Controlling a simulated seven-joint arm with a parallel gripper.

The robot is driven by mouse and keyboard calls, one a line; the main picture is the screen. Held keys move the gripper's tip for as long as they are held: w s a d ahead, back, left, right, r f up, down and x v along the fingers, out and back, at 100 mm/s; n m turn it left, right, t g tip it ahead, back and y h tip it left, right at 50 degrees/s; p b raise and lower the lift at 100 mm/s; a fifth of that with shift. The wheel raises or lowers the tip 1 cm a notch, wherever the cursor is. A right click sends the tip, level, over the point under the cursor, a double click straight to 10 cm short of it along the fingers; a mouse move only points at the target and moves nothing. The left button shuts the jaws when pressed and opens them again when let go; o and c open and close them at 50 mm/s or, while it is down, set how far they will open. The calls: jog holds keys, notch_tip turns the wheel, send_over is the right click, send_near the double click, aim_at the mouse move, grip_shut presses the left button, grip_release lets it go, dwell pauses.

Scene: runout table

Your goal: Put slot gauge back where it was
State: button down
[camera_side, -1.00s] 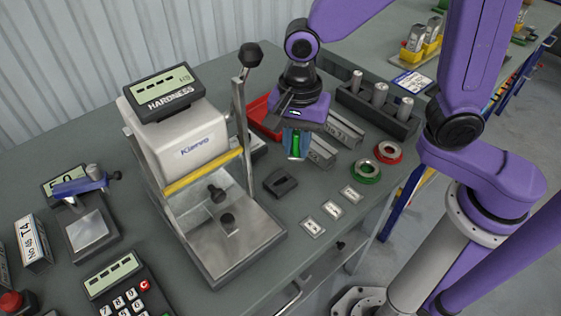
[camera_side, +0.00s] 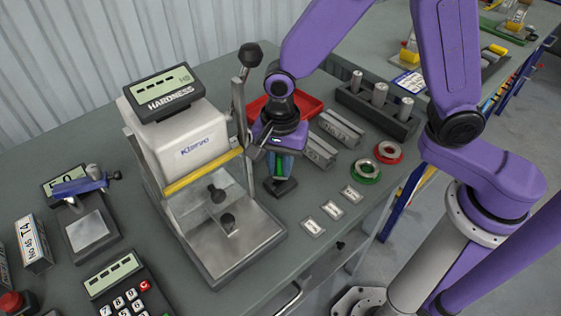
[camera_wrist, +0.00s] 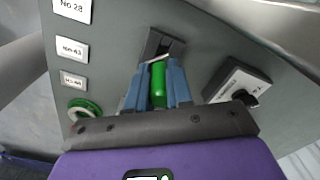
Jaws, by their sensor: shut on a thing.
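My gripper (camera_side: 280,170) is shut on a green-handled piece, which I take to be the slot gauge (camera_side: 279,168). In the wrist view its green handle (camera_wrist: 158,84) sits upright between the blue fingers of my gripper (camera_wrist: 157,72), with a thin pale metal edge across their tips. A small black block with a slot (camera_side: 281,188) lies on the bench just below the gripper. It also shows beyond the fingertips in the wrist view (camera_wrist: 161,43). The gauge's lower end is largely hidden, so I cannot tell whether it touches the block.
The hardness tester (camera_side: 187,140) with its tall lever stands close on the left. A red tray (camera_side: 305,104), grey V-blocks (camera_side: 340,128), a dark rack of metal cylinders (camera_side: 376,108), a green ring (camera_side: 367,171) and a red ring (camera_side: 389,152) lie behind and right. Label plates (camera_side: 332,210) lie in front.

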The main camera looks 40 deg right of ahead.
jog(key=shift+f, duration=0.45)
jog(key=c, duration=1)
grip_release()
jog(key=shift+r, duration=0.1)
notch_tip(320, 180, up, 13)
jog(key=shift+f, duration=0.1)
jog(key=shift+d, duration=0.1)
jog(key=s+d+n, duration=0.5)
jog(key=s+n, duration=0.1)
jog(key=n, duration=0.2)
jog(key=s+d+f+n, duration=0.1)
jog(key=s+d+n, duration=0.5)
jog(key=n, duration=0.2)
jog(key=s+d+f+n, duration=0.1)
jog(key=s+d+n, duration=0.5)
jog(key=n, duration=0.2)
jog(key=shift+s+f, duration=0.1)
jog(key=shift+f, duration=0.05)
